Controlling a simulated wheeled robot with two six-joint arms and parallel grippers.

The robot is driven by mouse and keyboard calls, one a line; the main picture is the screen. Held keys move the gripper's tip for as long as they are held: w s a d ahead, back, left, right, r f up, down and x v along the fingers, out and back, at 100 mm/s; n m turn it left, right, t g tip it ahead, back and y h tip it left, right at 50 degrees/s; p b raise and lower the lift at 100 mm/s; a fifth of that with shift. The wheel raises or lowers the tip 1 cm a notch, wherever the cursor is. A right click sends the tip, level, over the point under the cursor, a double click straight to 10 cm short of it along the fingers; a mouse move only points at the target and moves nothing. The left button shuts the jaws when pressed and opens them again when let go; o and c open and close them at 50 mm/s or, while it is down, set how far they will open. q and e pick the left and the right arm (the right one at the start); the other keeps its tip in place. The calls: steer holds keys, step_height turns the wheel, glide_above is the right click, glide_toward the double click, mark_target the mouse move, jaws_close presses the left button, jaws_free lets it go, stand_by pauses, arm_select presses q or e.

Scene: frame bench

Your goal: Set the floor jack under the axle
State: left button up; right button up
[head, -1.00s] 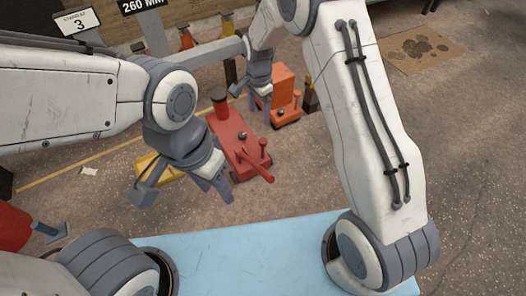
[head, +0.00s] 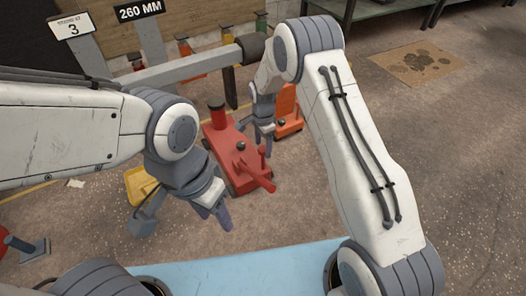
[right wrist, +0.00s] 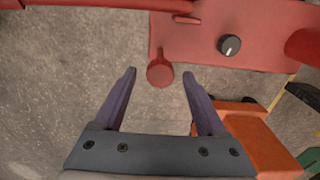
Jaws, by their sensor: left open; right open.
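The red floor jack (head: 226,152) stands on the floor, with a dark-topped red post, a black knob and a long red handle (head: 259,181) pointing toward me. The grey axle beam (head: 185,70) runs above and behind it, ending in a dark hub. My right gripper (head: 265,148) is open and empty beside the jack's right side. In the right wrist view the jack body (right wrist: 195,45) fills the top, and a round red lever end (right wrist: 160,72) lies between and just beyond the open fingertips. My left gripper (head: 220,218) is open and empty, in front of the jack.
An orange jack (head: 287,112) stands close on the right, also in the right wrist view (right wrist: 265,142). A yellow piece (head: 139,185) is left of the red jack. The floor at right is open.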

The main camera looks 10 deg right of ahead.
steer(key=shift+f, duration=0.4)
steer(key=shift+c, duration=0.3)
jaws_close()
steer(key=shift+r, duration=0.1)
stand_by(0.8)
